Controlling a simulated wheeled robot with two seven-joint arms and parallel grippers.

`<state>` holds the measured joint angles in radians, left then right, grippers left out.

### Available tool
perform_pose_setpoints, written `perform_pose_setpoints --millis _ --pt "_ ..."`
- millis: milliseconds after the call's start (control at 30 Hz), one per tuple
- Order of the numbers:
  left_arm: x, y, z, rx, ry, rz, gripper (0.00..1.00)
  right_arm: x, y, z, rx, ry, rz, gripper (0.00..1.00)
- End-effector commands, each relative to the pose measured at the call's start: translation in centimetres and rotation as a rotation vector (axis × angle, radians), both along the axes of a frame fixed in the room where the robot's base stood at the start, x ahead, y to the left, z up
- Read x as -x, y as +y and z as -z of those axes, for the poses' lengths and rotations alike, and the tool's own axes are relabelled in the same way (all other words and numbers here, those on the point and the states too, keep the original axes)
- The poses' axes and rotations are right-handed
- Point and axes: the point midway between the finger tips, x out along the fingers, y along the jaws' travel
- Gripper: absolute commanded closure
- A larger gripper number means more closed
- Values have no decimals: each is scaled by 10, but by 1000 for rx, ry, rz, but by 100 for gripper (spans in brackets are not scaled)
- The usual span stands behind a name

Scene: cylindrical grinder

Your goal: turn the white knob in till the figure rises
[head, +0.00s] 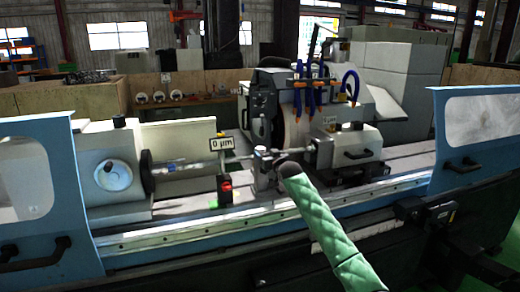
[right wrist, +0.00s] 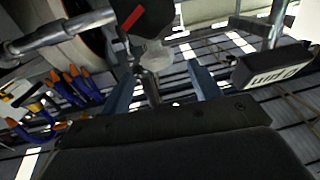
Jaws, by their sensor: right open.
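A small sign reading "0 µm" (head: 222,143) stands over the workpiece in the head view. A pale, whitish knob-like piece (right wrist: 155,53) shows in the right wrist view, below a dark part with a red mark; I take it for the white knob. My right gripper (right wrist: 162,88) is open, its two blue-grey fingers apart on either side of the space just short of this piece. I see no contact. In the head view the right gripper (head: 278,164) is mostly hidden by its dark wrist, beside a grey metal fixture (head: 263,162). The knob cannot be made out there. My left gripper is out of view.
The grinding wheel housing (head: 262,105) and blue hoses (head: 351,84) stand behind the workpiece. In the wrist view, a black box with a white label (right wrist: 278,72) is close at right.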

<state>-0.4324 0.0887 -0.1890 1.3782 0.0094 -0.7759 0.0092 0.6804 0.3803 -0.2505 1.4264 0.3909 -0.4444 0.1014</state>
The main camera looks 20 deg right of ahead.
Motion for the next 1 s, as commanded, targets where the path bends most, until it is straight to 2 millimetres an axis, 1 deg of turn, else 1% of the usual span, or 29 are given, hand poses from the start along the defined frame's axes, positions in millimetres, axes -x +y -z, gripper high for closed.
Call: perform_pose_setpoints --millis 67,200,400,600,833,867,1000 --pt "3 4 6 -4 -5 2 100 -12 1 -4 -1 0 1 38" --pt "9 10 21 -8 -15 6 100 -30 5 -3 1 1 1 38" --pt "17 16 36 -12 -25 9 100 -48 7 -1 -1 2 0 38" --pt "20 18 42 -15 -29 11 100 -54 8 0 0 1 0 38" --pt "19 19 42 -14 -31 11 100 -54 8 1 0 1 0 38" --pt "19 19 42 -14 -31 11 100 -54 8 1 0 1 0 42" --pt "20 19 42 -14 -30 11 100 -54 8 0 0 1 0 69"
